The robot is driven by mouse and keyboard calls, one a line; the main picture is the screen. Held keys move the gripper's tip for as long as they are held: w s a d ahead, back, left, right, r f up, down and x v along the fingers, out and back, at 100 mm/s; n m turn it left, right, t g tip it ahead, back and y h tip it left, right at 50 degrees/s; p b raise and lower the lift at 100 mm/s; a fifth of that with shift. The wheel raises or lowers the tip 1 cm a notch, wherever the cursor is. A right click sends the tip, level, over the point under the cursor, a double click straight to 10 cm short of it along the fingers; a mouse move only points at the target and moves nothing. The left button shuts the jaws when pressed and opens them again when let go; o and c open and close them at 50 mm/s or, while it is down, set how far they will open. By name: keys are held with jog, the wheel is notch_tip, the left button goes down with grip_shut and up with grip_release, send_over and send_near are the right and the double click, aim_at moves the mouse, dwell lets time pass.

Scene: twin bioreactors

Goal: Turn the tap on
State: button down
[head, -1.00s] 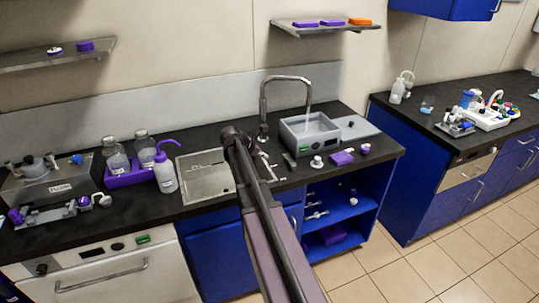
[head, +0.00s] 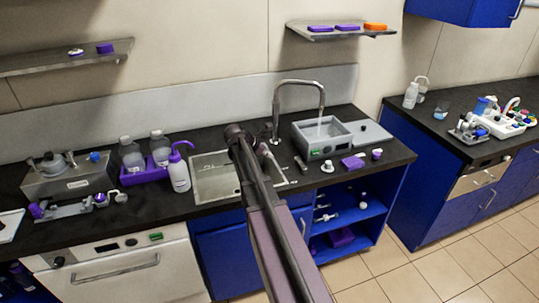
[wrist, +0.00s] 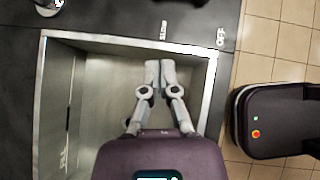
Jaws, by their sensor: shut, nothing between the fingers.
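The tap (head: 300,84) is a silver curved pipe behind the sink, its spout over a grey water bath (head: 345,139). A pale streak under the spout looks like running water. In the wrist view my gripper (wrist: 160,66) is shut and empty, above the metal sink (wrist: 62,105). In the head view the sink (head: 208,180) is partly covered by my arm, and my fingers are hard to make out. In the wrist view, an ON label (wrist: 163,30) and an OFF label (wrist: 221,38) are on the dark counter. No tap handle is clear there.
Bottles in a purple rack (head: 148,176) and a purple-capped wash bottle (head: 179,172) stand left of the sink. A shelf (head: 340,33) hangs above. Tiled floor (head: 370,275) is clear in front.

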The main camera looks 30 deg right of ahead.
jog(key=s+a+f+m+y, duration=0.1)
jog(key=s+a+m+y, duration=0.2)
jog(key=a, duration=0.7)
jog(key=s+a+f+m+y, duration=0.2)
jog(key=s+a+m+y, duration=0.1)
jog(key=s+a+m, duration=0.5)
jog(key=s+a+f+m+y, duration=0.2)
jog(key=s+a+m, duration=0.4)
jog(key=a, duration=0.7)
jog(key=shift+s+a+f+y, duration=0.15)
jog(key=shift+s+a+y, duration=0.3)
jog(key=shift+s, duration=0.6)
jog(key=shift+d, duration=0.15)
